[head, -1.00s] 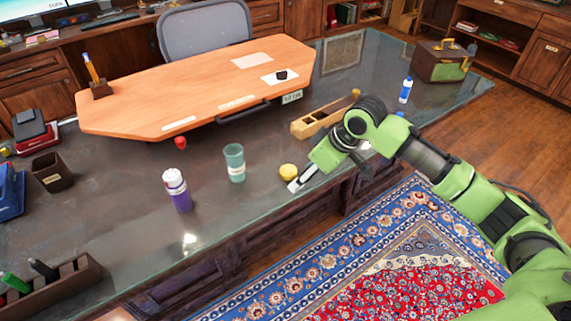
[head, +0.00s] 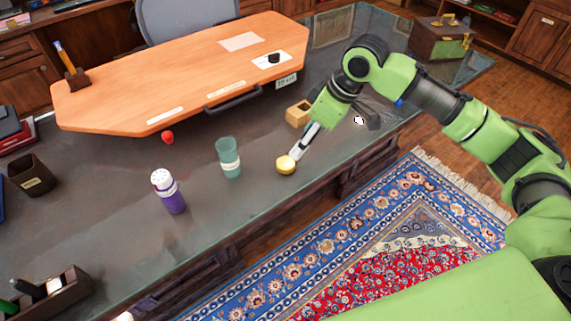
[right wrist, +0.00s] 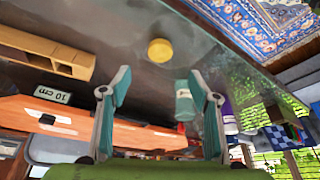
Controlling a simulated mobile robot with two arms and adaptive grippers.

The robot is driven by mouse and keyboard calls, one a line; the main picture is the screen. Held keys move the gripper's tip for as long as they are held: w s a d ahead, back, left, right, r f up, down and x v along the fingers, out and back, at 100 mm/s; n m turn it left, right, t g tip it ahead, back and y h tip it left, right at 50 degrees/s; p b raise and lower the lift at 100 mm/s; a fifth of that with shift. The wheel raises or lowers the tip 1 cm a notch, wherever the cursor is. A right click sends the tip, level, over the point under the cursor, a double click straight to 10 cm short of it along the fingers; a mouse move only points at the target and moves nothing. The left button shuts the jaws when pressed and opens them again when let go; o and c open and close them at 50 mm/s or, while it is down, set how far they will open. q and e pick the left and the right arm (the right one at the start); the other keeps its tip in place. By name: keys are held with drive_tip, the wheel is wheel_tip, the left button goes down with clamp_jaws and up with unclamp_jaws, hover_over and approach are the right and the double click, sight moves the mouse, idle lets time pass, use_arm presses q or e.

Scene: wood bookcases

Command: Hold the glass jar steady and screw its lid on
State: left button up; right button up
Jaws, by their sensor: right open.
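The teal translucent jar (head: 229,158) with a pale label stands upright on the dark desk top. It also shows in the right wrist view (right wrist: 184,101). The round yellow lid (head: 286,165) lies on the desk to the right of the jar, apart from it. In the right wrist view the lid (right wrist: 160,51) lies beyond the gap between my fingers, with nothing gripping it. My right gripper (head: 299,152) is open and empty, pointing down close to the lid's upper right side. It also shows in the right wrist view (right wrist: 158,74). My left gripper is not in view.
A purple white-capped bottle (head: 168,191) stands left of the jar, and a small red object (head: 168,137) lies behind. A wooden box (head: 297,113) is partly hidden by my right arm. The desk's front edge (head: 240,238) runs close by, above a patterned rug (head: 400,240).

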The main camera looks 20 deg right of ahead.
hover_over(287, 163)
drive_tip(key=s+d, duration=0.2)
wheel_tip(287, 163, down, 6)
drive_tip(key=shift+r, duration=0.25)
drive_tip(key=shift+w+a+f, duration=0.1)
drive_tip(key=shift+f, duration=0.1)
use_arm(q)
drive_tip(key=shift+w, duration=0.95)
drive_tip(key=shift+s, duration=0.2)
use_arm(e)
drive_tip(key=shift+w+a+f, duration=0.1)
drive_tip(key=shift+a+f, duration=0.05)
drive_tip(key=shift+f, duration=0.3)
drive_tip(key=x, duration=0.4)
drive_tip(key=shift+f, duration=0.1)
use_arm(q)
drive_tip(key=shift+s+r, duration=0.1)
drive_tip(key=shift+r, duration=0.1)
use_arm(e)
drive_tip(key=c, duration=1.1)
